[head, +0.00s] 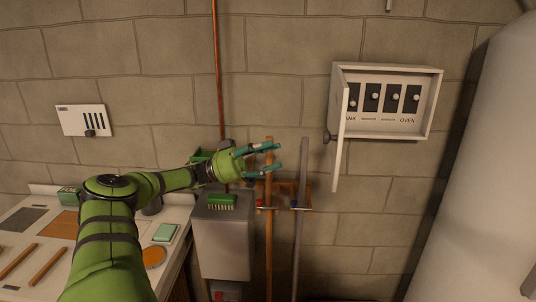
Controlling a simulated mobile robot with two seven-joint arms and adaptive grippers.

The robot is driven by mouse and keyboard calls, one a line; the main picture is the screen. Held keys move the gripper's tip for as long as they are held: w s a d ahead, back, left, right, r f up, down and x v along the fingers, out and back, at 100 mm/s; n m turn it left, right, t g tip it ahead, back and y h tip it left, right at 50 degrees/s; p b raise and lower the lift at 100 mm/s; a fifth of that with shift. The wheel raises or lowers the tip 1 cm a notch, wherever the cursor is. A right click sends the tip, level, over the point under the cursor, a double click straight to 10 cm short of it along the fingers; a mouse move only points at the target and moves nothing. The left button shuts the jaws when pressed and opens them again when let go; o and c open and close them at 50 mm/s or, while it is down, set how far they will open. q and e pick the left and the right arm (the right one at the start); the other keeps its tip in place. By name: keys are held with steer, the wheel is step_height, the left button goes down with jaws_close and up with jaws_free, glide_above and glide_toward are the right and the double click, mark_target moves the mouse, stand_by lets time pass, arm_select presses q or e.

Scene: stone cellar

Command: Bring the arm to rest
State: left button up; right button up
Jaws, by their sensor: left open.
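My left arm comes in from the lower left, is bent, and reaches right in front of the stone wall. Its green gripper (268,156) is open, with its fingers apart and pointing right. My right gripper is out of view.
A white switch cabinet (436,105) hangs on the wall with its door (341,130) swung open. A large pale cylinder (475,180) stands at right. A worktop (50,190) with several items is at lower left. A green brush (221,200) lies on the metal box.

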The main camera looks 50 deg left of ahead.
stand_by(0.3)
